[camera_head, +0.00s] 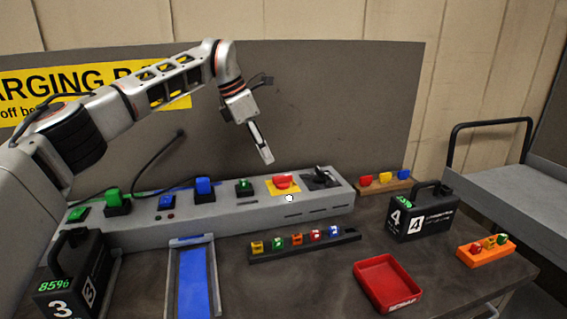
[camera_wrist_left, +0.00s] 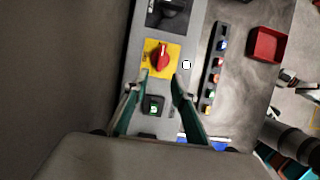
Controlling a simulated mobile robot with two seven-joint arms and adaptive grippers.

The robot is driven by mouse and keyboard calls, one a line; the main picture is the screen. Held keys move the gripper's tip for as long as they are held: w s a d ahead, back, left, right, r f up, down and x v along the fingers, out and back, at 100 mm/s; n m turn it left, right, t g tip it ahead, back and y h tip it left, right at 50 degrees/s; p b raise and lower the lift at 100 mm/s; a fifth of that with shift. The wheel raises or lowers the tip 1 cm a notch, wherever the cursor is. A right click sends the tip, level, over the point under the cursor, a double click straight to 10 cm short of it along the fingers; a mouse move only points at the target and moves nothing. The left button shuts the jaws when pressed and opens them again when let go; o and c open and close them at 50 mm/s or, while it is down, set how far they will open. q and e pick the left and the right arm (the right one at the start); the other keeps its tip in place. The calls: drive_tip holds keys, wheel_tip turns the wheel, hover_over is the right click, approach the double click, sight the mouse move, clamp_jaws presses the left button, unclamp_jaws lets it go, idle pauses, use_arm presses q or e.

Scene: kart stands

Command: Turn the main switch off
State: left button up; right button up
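The red rotary switch (camera_head: 282,182) sits on a yellow plate on top of the long grey charging box. It also shows in the left wrist view (camera_wrist_left: 161,55), with its red handle turned roughly along the box. My left gripper (camera_head: 267,161) is above the box, just behind and left of the red switch in the head view. In the left wrist view its two fingers (camera_wrist_left: 160,79) are apart and empty, with the tips near the plate's lower edge. I cannot tell their exact height. My right gripper does not show.
A black rotary knob (camera_head: 320,178) is right of the switch; a green-lit button (camera_head: 243,187) is left. A fuse rail (camera_head: 300,246), red tray (camera_head: 387,284) and battery 4 (camera_head: 423,214) stand in front and to the right. A grey panel (camera_head: 340,105) rises behind the box.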

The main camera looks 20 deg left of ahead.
sight(276, 177)
use_arm(q)
drive_tip(key=x, duration=0.3)
drive_tip(key=shift+d+f+b, duration=0.2)
drive_tip(key=shift+f+b, duration=0.1)
drive_tip(key=shift+b, duration=0.05)
drive_tip(key=x, duration=0.3)
drive_tip(key=shift+w+d+f, duration=0.1)
drive_tip(key=shift+w+f, duration=0.05)
drive_tip(key=shift+f, duration=0.1)
drive_tip(key=shift+w+d+f, duration=0.1)
drive_tip(key=shift+f, duration=0.1)
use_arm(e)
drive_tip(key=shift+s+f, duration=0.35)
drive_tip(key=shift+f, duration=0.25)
use_arm(q)
clamp_jaws()
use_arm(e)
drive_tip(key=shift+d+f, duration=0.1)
